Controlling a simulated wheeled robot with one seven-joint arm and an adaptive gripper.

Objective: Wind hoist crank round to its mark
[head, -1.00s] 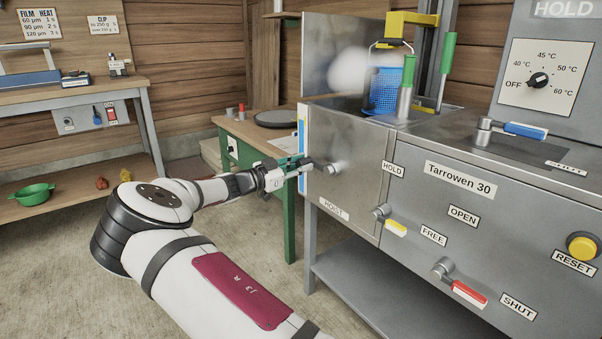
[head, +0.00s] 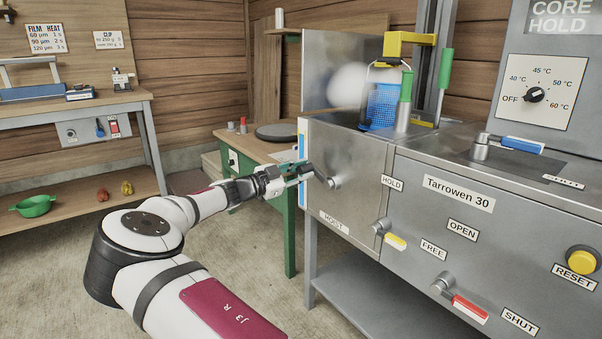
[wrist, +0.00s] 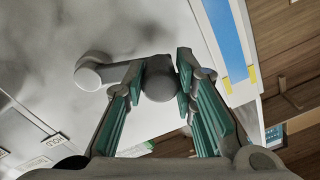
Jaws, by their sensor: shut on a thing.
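The hoist crank (head: 323,176) sticks out of the grey front panel above the HOIST label (head: 333,222). Its arm points up and left from the hub. In the wrist view its hub (wrist: 88,75) is at left and its round grip (wrist: 159,86) lies between the teal finger pads. My gripper (head: 297,173) is shut on that grip, coming from the left; its fingers also show in the wrist view (wrist: 168,95). A blue strip with yellow marks (head: 303,145) runs down the panel's left edge. A blue mesh basket (head: 381,106) hangs under the yellow hoist arm (head: 405,43).
The yellow-handled lever (head: 395,242) and red-handled lever (head: 470,308) stick out from the panel at right. A green-legged table (head: 290,235) stands close behind my gripper. A workbench (head: 75,113) is at far left. The floor between is open.

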